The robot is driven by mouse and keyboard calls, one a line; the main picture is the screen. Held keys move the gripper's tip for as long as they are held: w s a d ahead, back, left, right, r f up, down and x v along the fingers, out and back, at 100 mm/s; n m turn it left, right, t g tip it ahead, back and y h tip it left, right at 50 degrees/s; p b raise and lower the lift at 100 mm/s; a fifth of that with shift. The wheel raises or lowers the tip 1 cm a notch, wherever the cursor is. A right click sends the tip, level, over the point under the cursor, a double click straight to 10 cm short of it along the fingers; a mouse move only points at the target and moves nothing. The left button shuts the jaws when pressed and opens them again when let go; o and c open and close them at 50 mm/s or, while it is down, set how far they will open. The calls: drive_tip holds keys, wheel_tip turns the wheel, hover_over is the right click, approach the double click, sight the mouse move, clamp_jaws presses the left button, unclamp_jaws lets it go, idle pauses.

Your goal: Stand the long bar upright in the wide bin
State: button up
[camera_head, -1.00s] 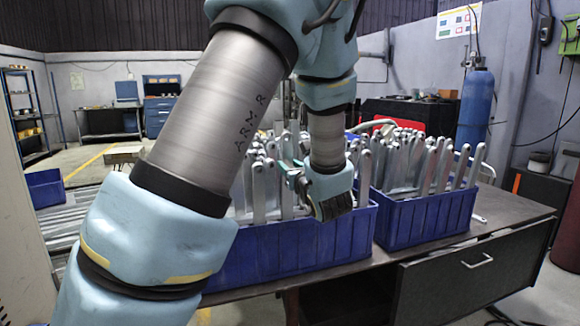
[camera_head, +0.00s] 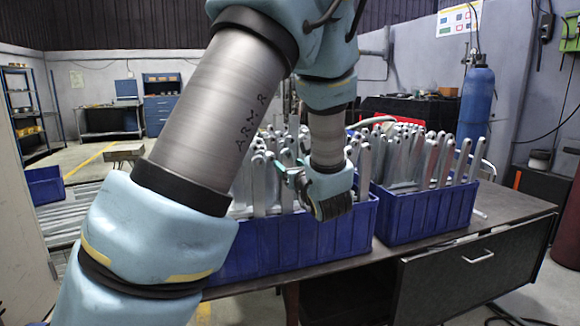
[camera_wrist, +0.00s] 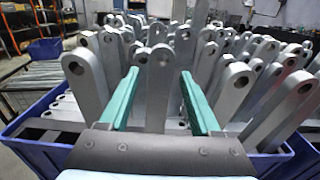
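My gripper (camera_wrist: 160,100) has two green fingers, set apart, in the wrist view. An upright grey bar with a holed, rounded end (camera_wrist: 160,85) stands between the fingers, with visible gaps on both sides. Another bar stands close behind it. In the head view my gripper (camera_head: 297,182) is at the left blue bin (camera_head: 300,247), among the bar tops, partly hidden by my wrist. This bin looks the wider of the two and is packed with upright bars. I cannot tell which bar is the long bar; the lower ends are hidden.
A second blue bin (camera_head: 430,217), also full of upright bars, stands to the right on the dark table (camera_head: 500,225). Tilted bars (camera_wrist: 275,110) crowd the right side of the wrist view. A drawer unit (camera_head: 470,270) is below the tabletop. Long bars (camera_head: 70,225) lie at the left.

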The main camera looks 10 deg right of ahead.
drive_tip(key=shift+o, duration=0.5)
drive_tip(key=shift+f, duration=0.1)
drive_tip(key=shift+s+d, duration=0.1)
drive_tip(key=shift+s, duration=0.2)
drive_tip(key=s+d+b, duration=0.1)
drive_tip(key=s+b, duration=0.1)
drive_tip(key=s, duration=0.8)
